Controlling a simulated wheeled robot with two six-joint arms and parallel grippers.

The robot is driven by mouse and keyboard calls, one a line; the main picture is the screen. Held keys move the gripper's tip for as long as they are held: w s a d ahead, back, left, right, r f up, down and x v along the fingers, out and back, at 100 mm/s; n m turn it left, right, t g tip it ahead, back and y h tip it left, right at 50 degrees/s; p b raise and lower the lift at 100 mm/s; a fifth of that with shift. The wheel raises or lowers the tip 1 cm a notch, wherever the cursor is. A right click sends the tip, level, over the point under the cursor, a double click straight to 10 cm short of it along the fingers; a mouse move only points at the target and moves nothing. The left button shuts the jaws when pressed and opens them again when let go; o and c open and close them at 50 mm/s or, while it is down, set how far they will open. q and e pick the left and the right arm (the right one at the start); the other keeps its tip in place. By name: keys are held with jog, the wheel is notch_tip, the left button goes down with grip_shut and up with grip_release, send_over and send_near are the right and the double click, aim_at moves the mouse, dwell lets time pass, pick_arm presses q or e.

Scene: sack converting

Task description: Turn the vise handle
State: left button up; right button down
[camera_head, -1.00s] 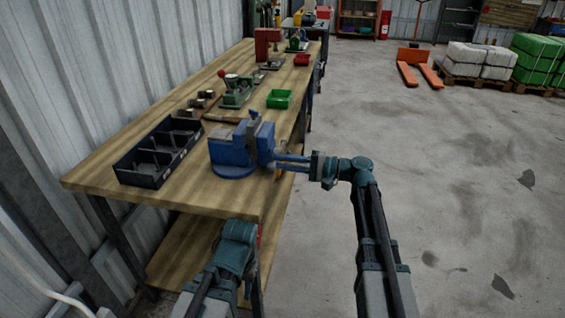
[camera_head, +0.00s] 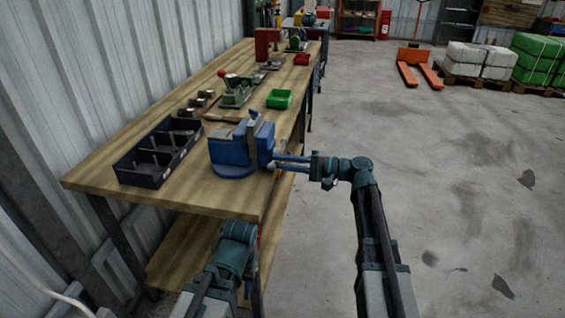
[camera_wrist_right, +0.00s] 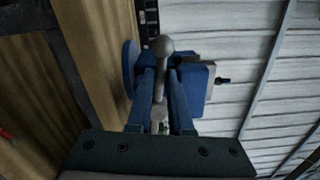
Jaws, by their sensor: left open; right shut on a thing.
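The blue vise (camera_head: 229,151) stands on the near end of the wooden workbench. My right gripper (camera_head: 276,162) reaches it from the right at the front of the vise. In the right wrist view, the vise handle (camera_wrist_right: 163,46) is a grey bar with a ball end. My right gripper's two blue fingers (camera_wrist_right: 166,98) lie on either side of the bar, shut on it. Part of the bar is hidden between the fingers. My left gripper (camera_head: 247,283) hangs low before the bench's near edge, open and away from the vise; its fingers are hard to make out.
A black divided tray (camera_head: 150,172) lies left of the vise on the workbench (camera_head: 125,203). A green bin (camera_head: 279,99), a green tool with a red knob (camera_head: 237,92) and a red bin (camera_head: 302,59) lie farther back.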

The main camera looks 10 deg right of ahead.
jog(key=w+d+f+n+b, duration=0.1)
jog(key=w+f+n+b, duration=0.4)
jog(key=n, duration=1.4)
jog(key=shift+d+f+b, duration=0.3)
jog(key=shift+f+b, duration=0.35)
jog(key=shift+f, duration=0.05)
jog(key=shift+w+n, duration=0.1)
jog(key=shift+n, duration=0.3)
jog(key=c, duration=0.9)
grip_release()
jog(key=shift+a, duration=0.1)
jog(key=shift+o, duration=0.4)
jog(key=v, duration=1.4)
